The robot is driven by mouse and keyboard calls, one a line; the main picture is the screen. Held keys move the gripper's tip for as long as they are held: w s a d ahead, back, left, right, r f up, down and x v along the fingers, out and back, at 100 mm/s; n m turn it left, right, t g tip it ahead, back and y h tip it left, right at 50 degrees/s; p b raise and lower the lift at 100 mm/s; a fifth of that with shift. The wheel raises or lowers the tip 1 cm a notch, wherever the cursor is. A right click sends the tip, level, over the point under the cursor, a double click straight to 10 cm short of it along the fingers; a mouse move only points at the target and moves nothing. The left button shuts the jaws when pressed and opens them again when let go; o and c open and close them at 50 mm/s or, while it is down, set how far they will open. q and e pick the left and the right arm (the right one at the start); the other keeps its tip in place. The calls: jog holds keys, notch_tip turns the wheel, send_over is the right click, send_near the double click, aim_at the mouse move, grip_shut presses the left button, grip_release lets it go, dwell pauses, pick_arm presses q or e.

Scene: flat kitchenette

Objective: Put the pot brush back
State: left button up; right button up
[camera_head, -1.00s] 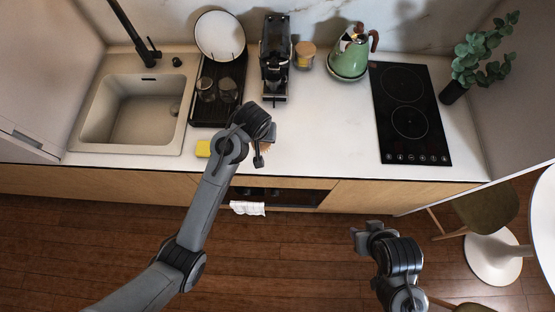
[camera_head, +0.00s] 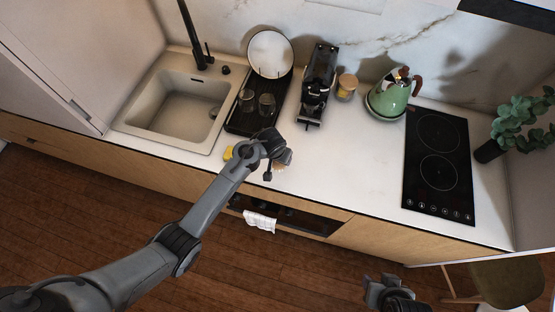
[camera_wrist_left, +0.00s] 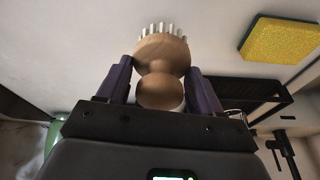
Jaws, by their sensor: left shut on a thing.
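The pot brush (camera_wrist_left: 163,52) has a round wooden body and pale bristles. In the left wrist view it sits between the two fingers of my left gripper (camera_wrist_left: 160,78), which is shut on it, with the bristles pointing away from the wrist. In the head view my left gripper (camera_head: 281,158) is over the counter's front edge, and only a small part of the brush (camera_head: 279,167) shows beneath it. My right gripper (camera_head: 379,287) is low in the head view, in front of the counter and away from the brush; its fingers are too unclear to judge.
A yellow sponge (camera_head: 229,153) lies left of my left gripper. Behind are a black drying rack (camera_head: 239,122) with glasses and a plate (camera_head: 270,54), and a coffee machine (camera_head: 318,85). The sink (camera_head: 180,101) is left, the kettle (camera_head: 388,98) and hob (camera_head: 437,165) right. Mid-counter is clear.

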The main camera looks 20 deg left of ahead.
pick_arm(q)
jog(key=shift+w+a+f, duration=0.3)
jog(key=shift+a, duration=0.05)
jog(key=shift+f, duration=2)
jog(key=shift+f, duration=0.2)
jog(key=o, duration=1.1)
jog(key=shift+r, duration=0.1)
jog(key=shift+r, duration=0.1)
